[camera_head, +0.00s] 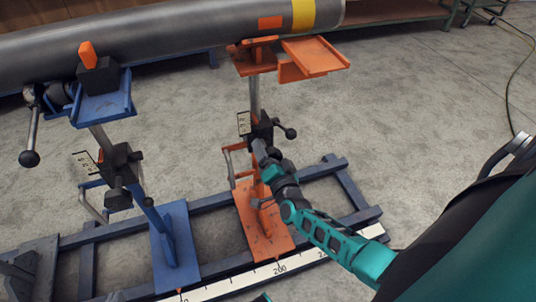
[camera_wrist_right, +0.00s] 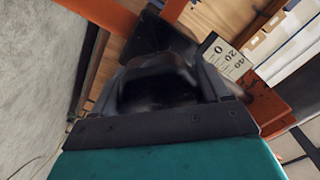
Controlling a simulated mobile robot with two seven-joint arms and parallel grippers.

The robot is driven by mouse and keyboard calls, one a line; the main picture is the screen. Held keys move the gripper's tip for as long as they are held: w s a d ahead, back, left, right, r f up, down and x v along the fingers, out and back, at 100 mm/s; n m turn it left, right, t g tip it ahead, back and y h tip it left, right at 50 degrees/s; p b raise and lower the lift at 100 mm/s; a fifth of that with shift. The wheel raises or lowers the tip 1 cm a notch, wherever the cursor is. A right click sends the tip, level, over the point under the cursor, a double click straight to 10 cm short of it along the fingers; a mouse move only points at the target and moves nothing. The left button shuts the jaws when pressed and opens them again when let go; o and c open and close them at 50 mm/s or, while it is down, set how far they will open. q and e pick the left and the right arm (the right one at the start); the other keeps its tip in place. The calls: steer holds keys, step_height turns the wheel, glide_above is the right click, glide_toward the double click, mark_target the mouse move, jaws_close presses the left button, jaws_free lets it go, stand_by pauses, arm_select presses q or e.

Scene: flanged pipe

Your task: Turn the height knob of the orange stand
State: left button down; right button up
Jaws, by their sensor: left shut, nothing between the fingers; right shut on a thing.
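My right gripper (camera_head: 261,152) reaches up to the front of that block from the lower right. It is shut on the height knob, which it mostly hides in the head view. In the right wrist view a dark, blurred shape, apparently the knob (camera_wrist_right: 155,85), lies in front of the gripper. My left gripper is not seen.
A grey pipe (camera_head: 170,38) runs across the top above the stands. A blue stand (camera_head: 172,245) is at the left. A black-ended handle (camera_head: 289,133) sticks out right of the orange block. A dark base frame with a ruler (camera_head: 230,283) lies below.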

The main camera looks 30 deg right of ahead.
steer(key=shift+m+b, duration=0.4)
steer(key=shift+m, duration=1.2)
steer(key=o, duration=1)
steer(key=shift+s, duration=0.15)
steer(key=p+v, duration=0.2)
steer(key=v, duration=1)
steer(key=shift+s, duration=0.35)
steer(key=shift+f, duration=0.1)
